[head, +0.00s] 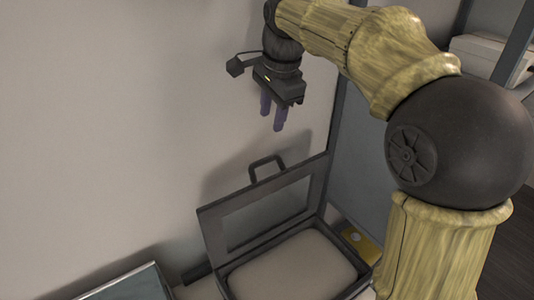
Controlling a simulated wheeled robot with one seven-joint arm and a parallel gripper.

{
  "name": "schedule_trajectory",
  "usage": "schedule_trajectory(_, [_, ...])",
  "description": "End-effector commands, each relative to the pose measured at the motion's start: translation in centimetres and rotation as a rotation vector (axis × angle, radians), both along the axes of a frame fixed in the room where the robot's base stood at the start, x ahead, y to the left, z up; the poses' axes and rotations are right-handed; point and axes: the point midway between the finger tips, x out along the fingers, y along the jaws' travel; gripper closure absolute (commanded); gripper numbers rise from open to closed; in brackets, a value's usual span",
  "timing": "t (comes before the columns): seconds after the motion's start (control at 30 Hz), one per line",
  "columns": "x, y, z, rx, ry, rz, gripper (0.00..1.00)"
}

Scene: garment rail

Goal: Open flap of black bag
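The black bag (227,275) is a case-like bag at the bottom centre of the head view. Its flap (266,211) stands raised and tilted back at the rear, with a handle (266,165) on top. The inside of the bag shows a pale bottom. My gripper (272,122), with purple fingers, hangs above the flap, pointing down and apart from it. Two fingers show with a small gap between them, and nothing is seen in them. The bag's lower front is cut off by the picture's edge.
A plain wall (120,120) stands behind the bag. A glass-topped or framed item (130,283) is at the bottom left. A yellow object (359,243) lies right of the bag, beside a grey upright panel (362,165). A white box (480,55) is at the upper right.

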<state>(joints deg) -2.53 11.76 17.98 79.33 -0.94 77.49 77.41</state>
Motion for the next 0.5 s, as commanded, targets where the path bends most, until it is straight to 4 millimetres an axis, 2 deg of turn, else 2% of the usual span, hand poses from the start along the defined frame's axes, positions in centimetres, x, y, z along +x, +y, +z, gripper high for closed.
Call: schedule_trajectory(0.5, [1.7,0.5,-8.9,-0.001,0.005,-0.009,0.62])
